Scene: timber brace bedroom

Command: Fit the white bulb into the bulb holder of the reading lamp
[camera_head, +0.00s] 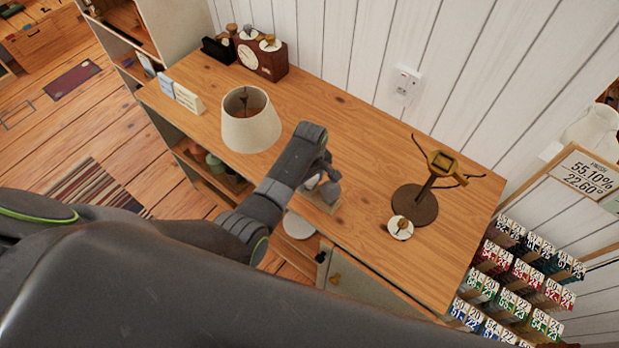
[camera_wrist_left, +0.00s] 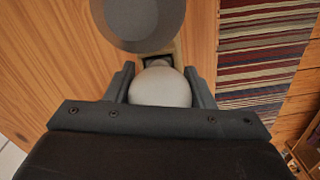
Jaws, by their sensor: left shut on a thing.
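The reading lamp's dark round base (camera_head: 414,206) stands on the right part of the wooden desk. Its post leans in the picture and carries a brass-coloured bulb holder (camera_head: 443,161) with thin dark arms at the sides. My left gripper (camera_head: 322,182) is over the desk's front part, left of the lamp and apart from it. It is shut on the white bulb (camera_wrist_left: 161,86), whose rounded end shows between the fingers in the left wrist view. In the head view the bulb (camera_head: 329,189) is partly hidden by the gripper. My right gripper is not in view.
A cream lampshade (camera_head: 250,131) stands on the desk, left of my gripper. A small white round dish (camera_head: 400,229) with a brass-coloured piece lies by the lamp base. A small pale block (camera_head: 320,204) is below the gripper. A clock (camera_head: 262,60) stands at the back.

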